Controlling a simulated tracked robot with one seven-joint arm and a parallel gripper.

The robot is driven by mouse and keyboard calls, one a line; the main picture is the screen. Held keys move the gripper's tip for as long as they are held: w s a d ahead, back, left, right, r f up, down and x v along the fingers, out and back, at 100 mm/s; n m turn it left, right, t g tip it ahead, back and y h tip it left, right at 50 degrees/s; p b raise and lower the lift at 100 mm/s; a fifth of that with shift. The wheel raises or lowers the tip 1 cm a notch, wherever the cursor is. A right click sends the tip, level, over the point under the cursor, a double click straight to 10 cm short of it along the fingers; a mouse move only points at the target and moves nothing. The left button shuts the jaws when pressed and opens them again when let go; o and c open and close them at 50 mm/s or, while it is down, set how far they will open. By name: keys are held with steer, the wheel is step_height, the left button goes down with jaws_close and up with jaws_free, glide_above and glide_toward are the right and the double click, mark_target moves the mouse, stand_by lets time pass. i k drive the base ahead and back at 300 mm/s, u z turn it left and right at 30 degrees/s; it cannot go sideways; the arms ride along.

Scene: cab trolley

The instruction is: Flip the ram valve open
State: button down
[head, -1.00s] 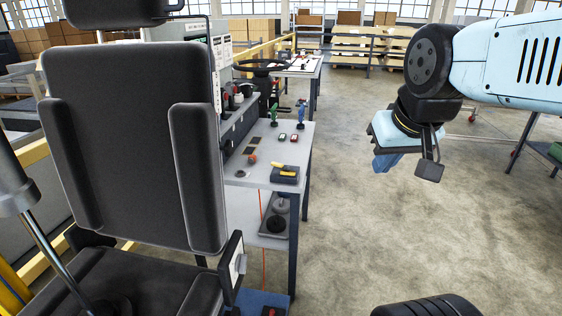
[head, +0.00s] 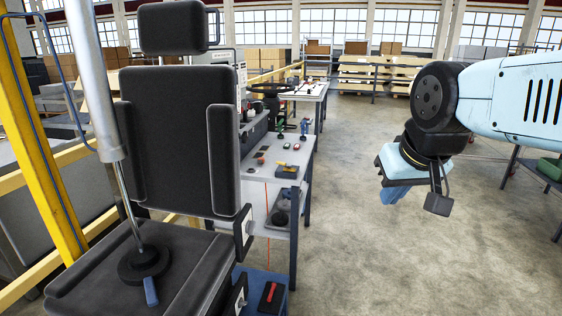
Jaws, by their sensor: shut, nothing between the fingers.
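A silver ram (head: 103,90) with a thin rod stands at the left, its foot in a round black base (head: 144,265) on the black seat cushion. A short blue lever (head: 150,291) points from that base toward the front; it may be the ram valve, but I cannot tell its setting. A red handle (head: 270,292) on a dark plate lies on a blue box below the seat's right side. My gripper (head: 392,194) hangs at the right over open floor, pointing down, shut and empty, well apart from the ram and the seat.
A yellow post (head: 38,130) and rails (head: 60,165) edge the left. The concrete floor (head: 370,250) at centre right is clear. A dark-framed table (head: 545,185) is at the far right.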

mark_target(282, 163)
steer(key=z, duration=0.4)
steer(key=i, duration=1.9)
steer(key=u, duration=0.8)
steer(key=k, duration=0.9)
steer(key=u, duration=0.2)
steer(key=i, duration=0.95)
steer(key=z, duration=0.1)
